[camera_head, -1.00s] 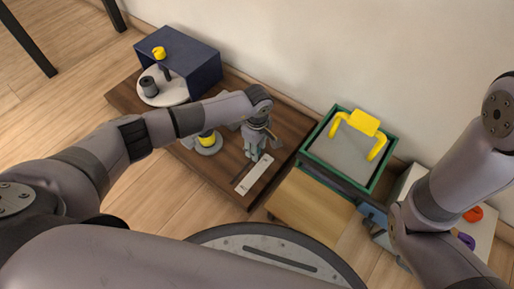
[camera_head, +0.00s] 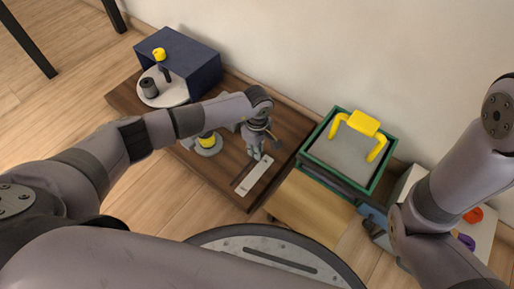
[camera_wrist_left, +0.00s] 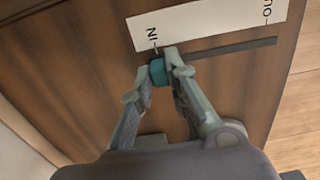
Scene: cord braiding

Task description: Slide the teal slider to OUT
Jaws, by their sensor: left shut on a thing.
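The teal slider (camera_wrist_left: 158,72) is a small block at the IN end of a dark slot (camera_wrist_left: 235,48) in the brown wooden board (camera_head: 222,172). A white label strip (camera_wrist_left: 205,22) runs beside the slot, with IN next to the slider and OUT at the far right end. The strip also shows in the head view (camera_head: 255,178). My left gripper (camera_wrist_left: 163,67) is shut on the teal slider, one fingertip on each side. In the head view my left gripper (camera_head: 256,154) reaches down to the board and hides the slider. My right arm shows at the right, but its gripper is hidden.
A dark blue box (camera_head: 190,55) and a round white plate (camera_head: 172,96) stand at the board's far left. A yellow-topped knob (camera_head: 207,141) is left of my gripper. A green-rimmed box (camera_head: 378,185) with a yellow handle (camera_head: 362,121) stands to the right.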

